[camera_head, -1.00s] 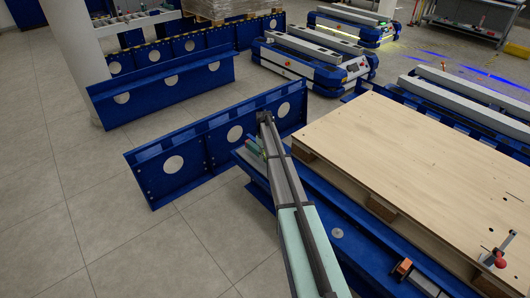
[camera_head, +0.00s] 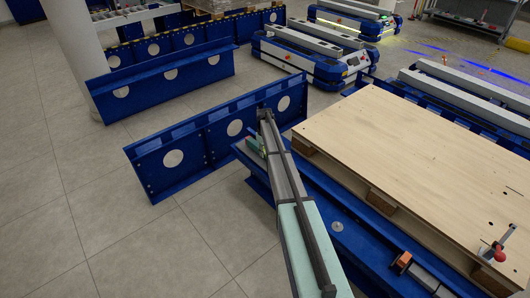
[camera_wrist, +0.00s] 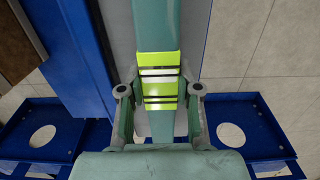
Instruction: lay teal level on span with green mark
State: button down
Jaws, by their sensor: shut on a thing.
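In the wrist view, my gripper (camera_wrist: 160,98) is shut on the teal level (camera_wrist: 157,25), a long bar running up out of the frame. Bright lime bands with dark and pale stripes cross the bar at the fingers. A wide grey surface (camera_wrist: 198,40) lies behind the level; I cannot tell whether they touch or whether this is the span. In the head view, my arm hides most of the gripper and level; a small teal-green piece (camera_head: 254,146) shows left of the arm's far end. No separate green mark on a span is clear.
A blue beam (camera_head: 338,226) runs under my arm beside a wooden pallet top (camera_head: 415,160). A blue girder with round holes (camera_head: 205,143) stands on the floor beyond. A red-topped tool (camera_head: 500,255) stands on the pallet. Floor at left is clear.

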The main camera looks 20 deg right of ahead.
jog(key=shift+f, duration=0.6)
jog(key=c, duration=0.7)
grip_release()
notch_tip(320, 180, up, 12)
jog(key=shift+w, duration=0.15)
